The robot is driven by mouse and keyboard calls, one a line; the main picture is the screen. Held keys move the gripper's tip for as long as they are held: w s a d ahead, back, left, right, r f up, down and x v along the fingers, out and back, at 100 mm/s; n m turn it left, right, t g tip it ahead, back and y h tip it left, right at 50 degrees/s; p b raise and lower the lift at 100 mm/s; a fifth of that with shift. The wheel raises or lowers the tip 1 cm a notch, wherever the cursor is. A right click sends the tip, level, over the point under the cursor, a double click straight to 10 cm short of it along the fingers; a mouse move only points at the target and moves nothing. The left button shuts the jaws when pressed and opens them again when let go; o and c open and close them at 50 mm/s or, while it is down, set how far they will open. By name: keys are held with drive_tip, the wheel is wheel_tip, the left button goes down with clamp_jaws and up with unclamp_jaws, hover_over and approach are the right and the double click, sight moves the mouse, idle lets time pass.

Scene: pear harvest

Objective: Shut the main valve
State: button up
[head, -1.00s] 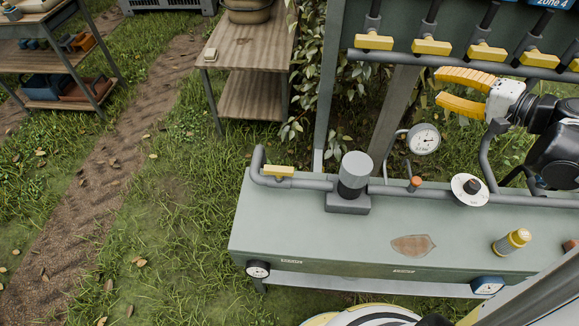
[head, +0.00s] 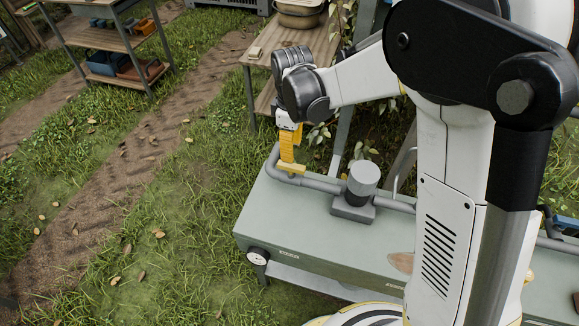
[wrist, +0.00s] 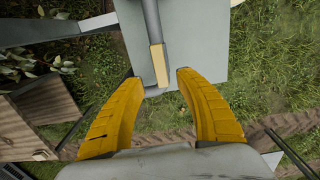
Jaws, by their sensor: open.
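The main valve's yellow lever (head: 291,168) sits on the grey pipe at the left end of the green bench, and its handle lies along the pipe. My gripper (head: 287,158) points down over the lever, its yellow fingers overlapping it in the head view. In the wrist view the fingers (wrist: 156,76) are open with a wide gap. The lever (wrist: 159,65) shows between and slightly beyond the fingertips, held by neither. Whether a finger touches it cannot be told.
A grey cylinder (head: 363,179) stands on the pipe right of the lever. The pipe (wrist: 151,20) bends down at the bench's end. A wooden shelf (head: 262,72) stands behind the bench. My arm hides the bench's right part. Grass on the left is open.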

sight(292, 165)
wheel_tip(292, 165, down, 8)
drive_tip(key=shift+r+b, duration=0.15)
drive_tip(key=shift+b, duration=1.05)
clamp_jaws()
